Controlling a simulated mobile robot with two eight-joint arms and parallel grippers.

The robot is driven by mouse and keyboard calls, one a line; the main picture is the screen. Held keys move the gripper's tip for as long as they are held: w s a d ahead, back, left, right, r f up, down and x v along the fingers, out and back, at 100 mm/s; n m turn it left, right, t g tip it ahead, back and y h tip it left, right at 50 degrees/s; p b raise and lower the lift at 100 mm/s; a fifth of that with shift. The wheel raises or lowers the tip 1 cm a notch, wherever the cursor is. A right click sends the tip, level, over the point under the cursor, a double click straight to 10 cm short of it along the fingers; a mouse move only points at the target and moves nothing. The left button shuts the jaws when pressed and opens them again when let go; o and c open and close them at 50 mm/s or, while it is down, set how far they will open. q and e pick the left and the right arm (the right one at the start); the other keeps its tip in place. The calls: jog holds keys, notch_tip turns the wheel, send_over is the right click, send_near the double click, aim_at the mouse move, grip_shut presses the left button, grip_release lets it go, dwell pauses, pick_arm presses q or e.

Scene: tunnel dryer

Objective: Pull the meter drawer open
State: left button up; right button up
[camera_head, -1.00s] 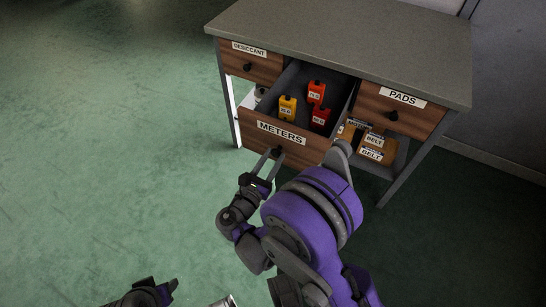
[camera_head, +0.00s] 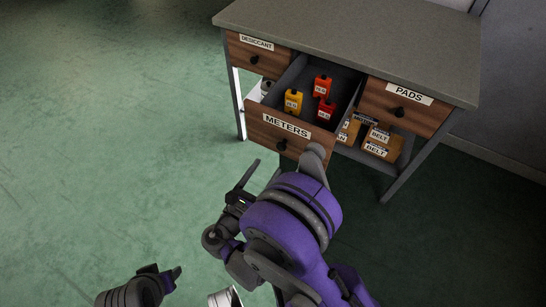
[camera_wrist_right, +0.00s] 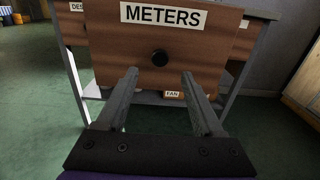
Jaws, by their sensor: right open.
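The meter drawer (camera_head: 262,128), labelled METERS, stands pulled out from the middle of the desk. It holds a yellow meter (camera_head: 293,102) and two red meters (camera_head: 322,87). Its dark round knob (camera_head: 282,145) is on the front, and the knob also shows in the right wrist view (camera_wrist_right: 160,58). My right gripper (camera_head: 262,170) is open and empty, just in front of the drawer and apart from the knob. In the right wrist view its fingers (camera_wrist_right: 158,85) point at the drawer front, below and either side of the knob. My left gripper (camera_head: 168,276) shows only in part at the bottom left.
The desiccant drawer (camera_head: 270,62) and the pads drawer (camera_head: 428,112) are shut on either side. Boxes labelled BELT (camera_head: 381,145) lie on the shelf below. A pale cylindrical object (camera_head: 225,298) shows at the bottom edge. The green floor at left is clear.

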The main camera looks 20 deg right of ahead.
pick_arm(q)
jog(key=shift+r, duration=0.15)
pick_arm(e)
jog(key=shift+v, duration=1.55)
jog(key=s+d+f+m+g+y, duration=0.2)
jog(key=s+d+m+g+y, duration=0.4)
jog(key=d+m, duration=0.5)
jog(key=s+a+r+m+g+y, duration=0.1)
jog(key=s+a+m+y, duration=0.1)
jog(key=s+m+y, duration=0.45)
jog(key=s+a+r+m+y, duration=0.15)
jog(key=s+m, duration=0.25)
jog(key=m, duration=0.5)
pick_arm(q)
notch_tip(320, 180, up, 25)
jog(key=w+t+p, duration=0.1)
jog(key=p, duration=2.1)
pick_arm(e)
notch_tip(320, 180, up, 25)
jog(key=w, duration=0.2)
jog(key=shift+a+t, duration=0.2)
jog(key=shift+t, duration=0.1)
